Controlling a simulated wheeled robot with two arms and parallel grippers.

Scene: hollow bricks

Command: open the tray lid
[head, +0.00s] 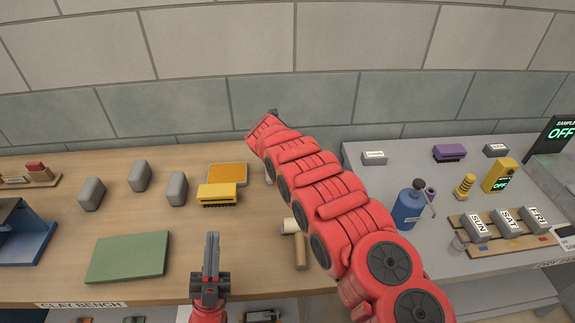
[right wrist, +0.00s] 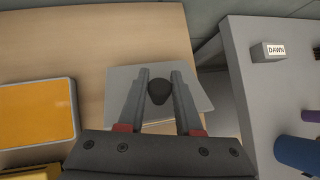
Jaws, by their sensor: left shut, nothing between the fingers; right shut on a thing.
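A pale grey flat plate with a dark knob, seemingly the tray lid (right wrist: 202,96), lies over the back right part of the wooden bench in the right wrist view. My right gripper (right wrist: 160,76) has its two fingers on either side of the dark knob (right wrist: 158,91) and is shut on it. Any tray under the lid is hidden, and I cannot tell whether the lid is raised. In the head view my red right arm hides most of this spot. My left gripper (head: 211,240) is shut and empty over the bench's front edge.
An orange panel (head: 227,174) and a yellow brush (head: 217,194) lie left of my right arm. Several grey blocks (head: 140,176) and a green mat (head: 127,257) are further left. A grey table (head: 365,183) with a blue bottle (head: 408,208) stands right, across a gap.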

